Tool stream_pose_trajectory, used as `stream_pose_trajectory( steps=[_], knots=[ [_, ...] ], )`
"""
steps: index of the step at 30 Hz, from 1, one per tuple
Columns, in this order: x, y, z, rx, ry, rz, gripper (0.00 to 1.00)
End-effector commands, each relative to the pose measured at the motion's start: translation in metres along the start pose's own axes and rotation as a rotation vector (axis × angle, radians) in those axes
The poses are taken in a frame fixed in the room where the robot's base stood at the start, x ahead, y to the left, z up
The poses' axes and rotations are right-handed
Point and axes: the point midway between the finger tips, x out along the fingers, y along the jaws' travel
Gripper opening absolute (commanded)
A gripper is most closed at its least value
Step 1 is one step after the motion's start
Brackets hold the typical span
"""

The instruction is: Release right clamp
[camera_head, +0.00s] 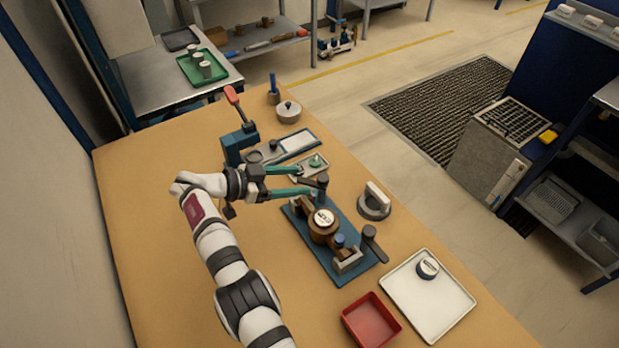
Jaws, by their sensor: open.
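A blue fixture plate (300,228) holds a round brown meter (323,226) with a white face. A clamp at its upper end has a dark knob (322,180). A clamp at its lower right end has a grey block (347,262) and a dark lever with a round knob (369,232). Which one is the right clamp, I cannot tell for sure. My gripper (309,180) reaches in from the left, its two teal fingers spread apart, with the fingertips at the upper clamp's knob. Whether they touch it is unclear. The fingers partly hide that clamp.
A grey ring with a handle (374,203) stands right of the fixture. A white tray (440,305) with a small round meter and a red bin (370,320) are at the lower right. A blue press with a red lever (238,140) stands behind my gripper. The table's left side is clear.

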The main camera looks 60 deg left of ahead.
Motion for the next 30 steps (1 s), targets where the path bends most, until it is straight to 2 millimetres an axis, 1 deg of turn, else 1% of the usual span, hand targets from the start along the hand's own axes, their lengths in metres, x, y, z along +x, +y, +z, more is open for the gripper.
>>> stream_pose_trajectory(
  steps=[3, 9, 11, 13, 14, 15, 17, 18, 19, 20, 21, 22, 23, 24, 25, 26, 27, 29, 30],
  knots=[
    [-0.006, 0.0, 0.0, 0.0, 0.0, 0.0, 0.68],
    [-0.006, 0.0, 0.0, 0.0, 0.0, -0.001, 0.68],
    [-0.003, -0.006, -0.007, 0.019, 0.004, -0.021, 0.68],
    [0.006, -0.028, -0.033, 0.083, 0.022, -0.11, 0.68],
    [0.012, -0.043, -0.051, 0.119, 0.036, -0.177, 0.68],
    [0.018, -0.068, -0.082, 0.163, 0.056, -0.292, 0.68],
    [0.02, -0.107, -0.132, 0.189, 0.088, -0.504, 0.68],
    [0.016, -0.13, -0.162, 0.169, 0.104, -0.652, 0.68],
    [0.01, -0.144, -0.18, 0.135, 0.11, -0.759, 0.68],
    [0.004, -0.155, -0.195, 0.087, 0.11, -0.862, 0.68],
    [-0.006, -0.164, -0.208, -0.001, 0.099, -0.988, 0.68],
    [-0.013, -0.166, -0.212, -0.082, 0.082, -1.073, 0.68],
    [-0.018, -0.164, -0.213, -0.175, 0.056, -1.148, 0.68],
    [-0.022, -0.154, -0.208, -0.31, 0.004, -1.227, 0.68],
    [-0.023, -0.141, -0.202, -0.418, -0.042, -1.269, 0.68],
    [-0.021, -0.124, -0.193, -0.524, -0.099, -1.295, 0.68],
    [-0.016, -0.097, -0.183, -0.661, -0.179, -1.309, 0.68],
    [-0.004, -0.05, -0.168, -0.836, -0.308, -1.291, 0.68],
    [0.004, -0.02, -0.162, -0.93, -0.385, -1.264, 0.68]
  ],
)
